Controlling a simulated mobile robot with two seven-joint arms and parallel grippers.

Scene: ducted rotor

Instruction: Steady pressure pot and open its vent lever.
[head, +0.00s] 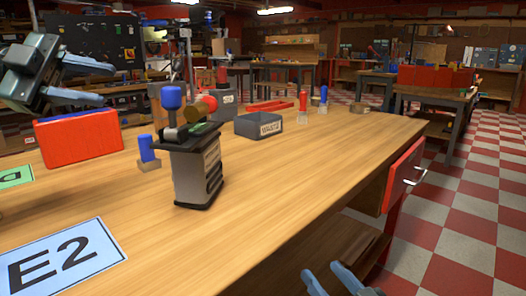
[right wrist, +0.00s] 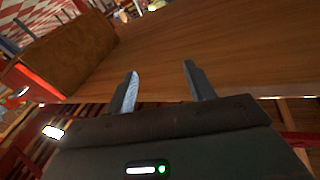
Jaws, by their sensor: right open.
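What looks like the pressure pot (head: 197,178) stands upright on the wooden workbench, a grey ribbed body with a black base and dark top. A blue knob (head: 172,97) rises from its top. Beside the knob lies a red-and-tan cylindrical handle (head: 200,108); I cannot tell if this is the vent lever. My left gripper (head: 92,82) is up at the left, open and empty, well apart from the pot. My right gripper (head: 333,282) is open and empty, low at the bench's front edge; its two fingers also show in the right wrist view (right wrist: 160,85).
A red case (head: 80,138) and a blue-handled piece on a block (head: 148,153) stand left of the pot. A grey WASTE bin (head: 258,126) is behind it. An E2 card (head: 62,258) lies in front. A red drawer (head: 404,175) is at right. The bench right of the pot is clear.

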